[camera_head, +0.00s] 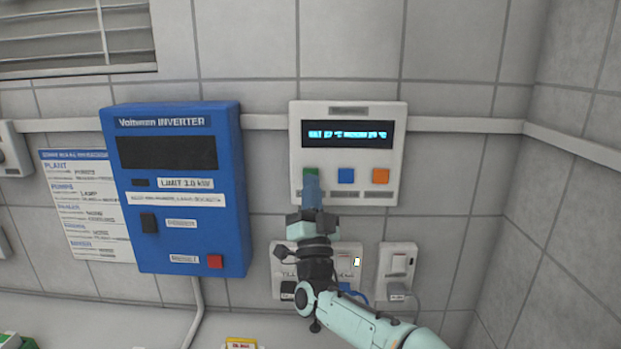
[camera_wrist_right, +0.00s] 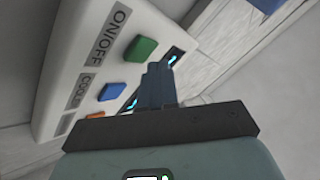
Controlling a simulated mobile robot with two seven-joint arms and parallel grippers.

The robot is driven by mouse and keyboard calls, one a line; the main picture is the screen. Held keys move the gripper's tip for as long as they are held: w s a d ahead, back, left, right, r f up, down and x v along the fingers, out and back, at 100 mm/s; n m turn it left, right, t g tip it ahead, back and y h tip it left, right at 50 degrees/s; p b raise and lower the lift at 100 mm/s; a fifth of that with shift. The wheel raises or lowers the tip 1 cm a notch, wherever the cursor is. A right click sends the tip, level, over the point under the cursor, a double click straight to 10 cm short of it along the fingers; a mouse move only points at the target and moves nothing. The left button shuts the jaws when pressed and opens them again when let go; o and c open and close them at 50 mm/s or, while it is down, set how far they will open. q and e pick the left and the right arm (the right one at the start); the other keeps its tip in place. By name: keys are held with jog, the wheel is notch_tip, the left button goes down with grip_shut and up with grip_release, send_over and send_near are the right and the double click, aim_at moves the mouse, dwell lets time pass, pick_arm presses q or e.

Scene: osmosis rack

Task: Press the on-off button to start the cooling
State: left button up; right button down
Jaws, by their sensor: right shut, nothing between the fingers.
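A white control box (camera_head: 397,150) with a lit cyan display (camera_head: 347,134) hangs on the tiled wall. Below the display are a green button (camera_head: 311,172), a blue button (camera_head: 346,176) and an orange button (camera_head: 381,176). In the right wrist view the green button (camera_wrist_right: 141,49) sits by the ON/OFF label (camera_wrist_right: 112,38), and the blue button (camera_wrist_right: 112,92) is by another label. My right gripper (camera_head: 312,182) is shut and empty. Its fingertips are close to the green button and partly cover it in the head view. I cannot tell whether they touch. My left gripper is not in view.
A blue inverter (camera_head: 175,245) is on the wall to the left, beside a printed sheet (camera_head: 90,205). A side wall (camera_head: 570,170) closes off the right.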

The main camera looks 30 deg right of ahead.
jog(key=s+a+b, duration=0.1)
jog(key=s+b, duration=0.2)
jog(key=s+a+b, duration=0.1)
jog(key=shift+s+a+f+b, duration=0.15)
jog(key=shift+a+b, duration=0.15)
dwell(0.4)
jog(key=s+a+b, duration=0.6)
jog(key=s, duration=0.4)
jog(key=shift+a+f, duration=0.15)
jog(key=shift+f, duration=0.05)
dwell(0.4)
